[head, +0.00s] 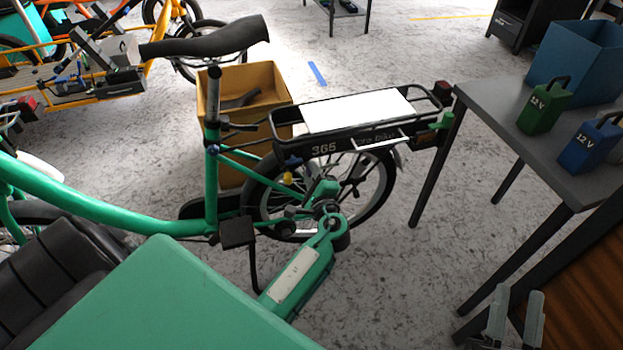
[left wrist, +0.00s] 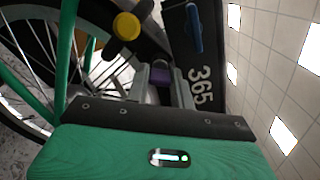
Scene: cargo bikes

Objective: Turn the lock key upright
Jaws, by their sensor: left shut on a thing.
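In the head view the green left arm reaches to the bike's rear wheel, and the key cannot be made out. The battery (head: 345,146) sits in the rack there. My right gripper (head: 516,318) is open and empty at the bottom right.
A yellow knob (left wrist: 126,26) and a blue lever (left wrist: 194,28) are close to my left fingers. A grey table (head: 490,110) at the right holds a green 12V battery (head: 543,108), a blue one (head: 588,146) and a blue bin (head: 575,62). A cardboard box (head: 262,85) stands behind the bike.

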